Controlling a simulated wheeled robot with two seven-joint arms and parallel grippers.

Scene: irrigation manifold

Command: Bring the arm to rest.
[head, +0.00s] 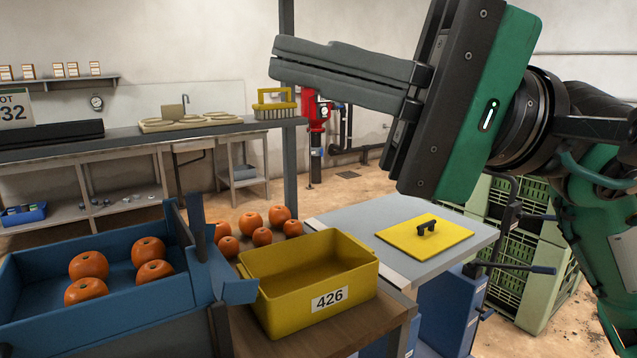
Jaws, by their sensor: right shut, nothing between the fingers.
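My right gripper (350,72) is large in the upper right of the head view, raised in the air above the tables. Its two grey fingers lie together and point left, with nothing between them. My right arm comes in from the right edge, with a green and black wrist. The gripper touches nothing that I can see. My left gripper is not in view.
A yellow bin (296,289) marked 426 stands empty on a wooden table, with loose orange fruit (279,215) behind it. A blue tray (95,329) holds several more. A yellow lid (425,240) lies on a grey bench (345,217). Green crates (537,285) stand right.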

